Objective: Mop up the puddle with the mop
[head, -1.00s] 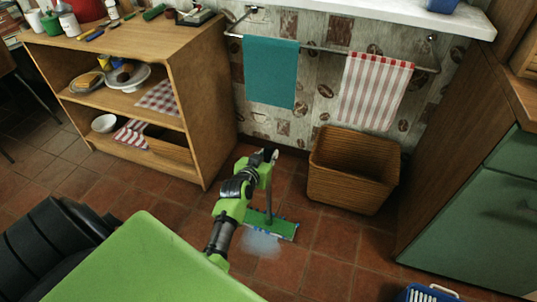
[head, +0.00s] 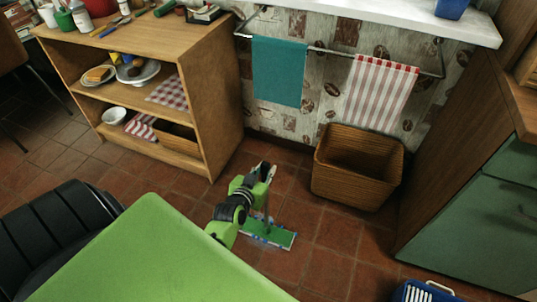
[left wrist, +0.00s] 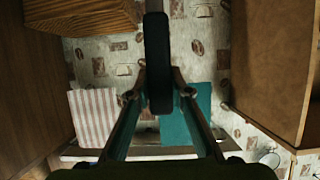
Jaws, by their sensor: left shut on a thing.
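The mop has a flat green head (head: 270,233) with a pale blue-white fringe, resting on the tiled floor in the head view. My left gripper (head: 264,173) is shut on the upright mop handle above that head. In the left wrist view the two fingers of my left gripper (left wrist: 158,95) close on the dark mop handle (left wrist: 157,50) from both sides. The puddle cannot be made out clearly now; the mop head and my arm cover the floor around where it showed. My right gripper is not in view.
A wicker basket (head: 355,178) stands against the wall behind the mop. A wooden shelf unit (head: 207,120) is to the left, a green cabinet (head: 485,220) to the right. A blue crate (head: 425,291) sits at the lower right. Floor right of the mop is clear.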

